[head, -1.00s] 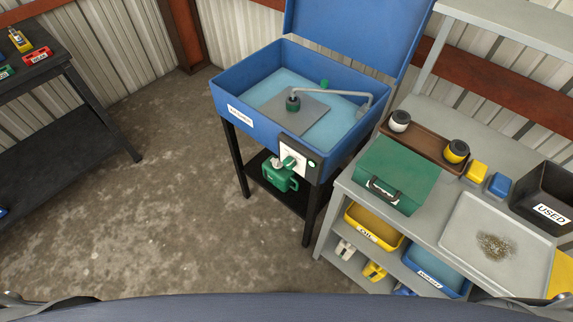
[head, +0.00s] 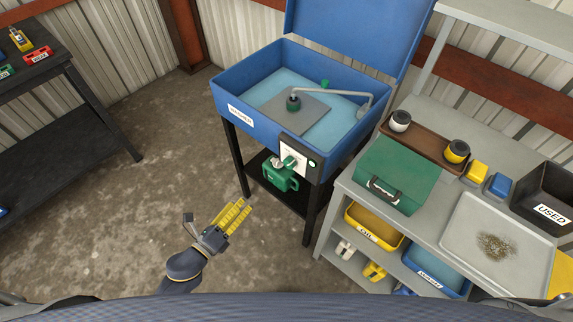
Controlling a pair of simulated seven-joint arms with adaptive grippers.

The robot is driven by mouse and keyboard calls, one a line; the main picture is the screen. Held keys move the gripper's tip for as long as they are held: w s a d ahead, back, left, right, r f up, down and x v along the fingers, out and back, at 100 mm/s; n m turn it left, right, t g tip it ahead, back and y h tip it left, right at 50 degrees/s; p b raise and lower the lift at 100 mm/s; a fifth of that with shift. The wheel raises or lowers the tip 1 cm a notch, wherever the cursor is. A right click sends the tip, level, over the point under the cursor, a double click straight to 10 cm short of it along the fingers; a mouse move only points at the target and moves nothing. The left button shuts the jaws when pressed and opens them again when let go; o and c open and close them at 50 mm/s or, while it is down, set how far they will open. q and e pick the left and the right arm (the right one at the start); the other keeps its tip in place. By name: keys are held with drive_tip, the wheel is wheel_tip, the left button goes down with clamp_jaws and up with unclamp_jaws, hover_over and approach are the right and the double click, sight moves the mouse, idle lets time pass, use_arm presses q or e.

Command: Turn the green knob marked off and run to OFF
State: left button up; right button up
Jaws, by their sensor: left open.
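The green knob (head: 289,161) sits on a white panel (head: 298,153) at the front corner of the blue washer (head: 228,103). The panel's print is too small to read, so I cannot tell which mark the knob points to. My left gripper (head: 242,206) is open and empty, with yellow fingers, over the floor in front of the washer. It is below and left of the knob, well apart from it. My right gripper is not in view.
A green jug (head: 281,179) is just below the knob, partly over the washer's black lower shelf. A grey bench (head: 425,205) with a green case (head: 398,165), trays and bins stands close on the right. A dark table (head: 40,80) is at left. The floor between is clear.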

sight(287, 166)
use_arm(q)
drive_tip(key=s+d+r+m+g+h, duration=0.1)
drive_tip(key=s+d+r+m+h, duration=0.2)
drive_tip(key=r+m, duration=0.4)
drive_tip(key=shift+m, duration=0.7)
drive_tip(key=x, duration=0.6)
drive_tip(key=f+x, duration=0.1)
drive_tip(key=x, duration=1.2)
drive_tip(key=shift+w+f, duration=0.15)
drive_tip(key=shift+f, duration=0.1)
drive_tip(key=shift+c, duration=0.3)
clamp_jaws()
